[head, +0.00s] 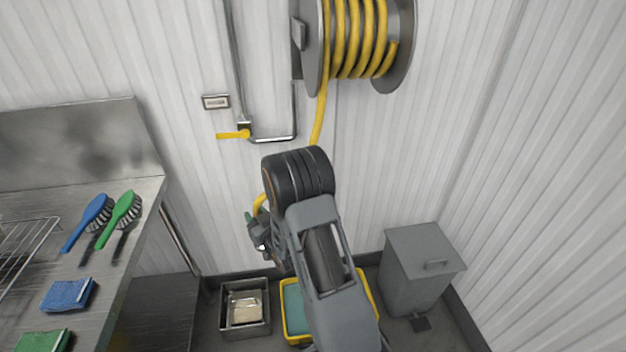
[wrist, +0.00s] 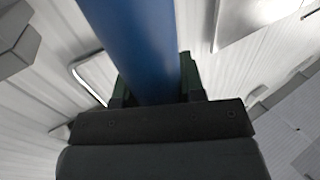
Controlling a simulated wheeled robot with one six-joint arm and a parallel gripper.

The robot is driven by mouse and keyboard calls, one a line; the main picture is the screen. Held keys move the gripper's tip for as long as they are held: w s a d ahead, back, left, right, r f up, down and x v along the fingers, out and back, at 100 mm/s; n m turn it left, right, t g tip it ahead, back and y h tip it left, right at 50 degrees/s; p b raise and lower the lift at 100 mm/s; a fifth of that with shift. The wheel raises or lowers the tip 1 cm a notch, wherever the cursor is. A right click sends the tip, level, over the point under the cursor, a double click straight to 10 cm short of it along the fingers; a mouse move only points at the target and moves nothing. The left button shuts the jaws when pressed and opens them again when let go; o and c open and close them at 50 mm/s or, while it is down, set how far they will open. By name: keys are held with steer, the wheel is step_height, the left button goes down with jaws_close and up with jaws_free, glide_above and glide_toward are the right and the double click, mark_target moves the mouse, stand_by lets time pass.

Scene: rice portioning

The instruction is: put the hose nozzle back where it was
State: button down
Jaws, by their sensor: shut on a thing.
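My gripper (head: 262,235) is low in front of the back wall, left of my arm in the head view. In the wrist view its dark green fingers (wrist: 157,88) are shut on a thick blue cylinder, the hose nozzle (wrist: 135,45). The yellow hose (head: 319,118) hangs from the hose reel (head: 402,45) on the wall, passes behind my arm and shows again just above the gripper. My arm and gripper hide most of the nozzle in the head view. I cannot make out a nozzle holder.
A valve with a yellow handle (head: 233,135) and pipes are on the wall. A steel table (head: 140,215) with brushes stands left. On the floor are a steel container (head: 262,325), a yellow-rimmed tub (head: 290,338) and a lidded grey bin (head: 420,275).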

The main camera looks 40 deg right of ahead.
steer(key=s+d+r+m+h, duration=0.1)
steer(key=d+r+h, duration=0.1)
steer(key=d+r, duration=0.9)
steer(key=s+d+r+m+h, duration=0.1)
steer(key=s+d+r+h, duration=0.1)
steer(key=d+r, duration=0.95)
steer(key=w+d+f+p, duration=0.2)
steer(key=w+f, duration=0.9)
steer(key=w, duration=0.2)
steer(key=shift+d+f+m, duration=0.3)
steer(key=shift+d, duration=0.1)
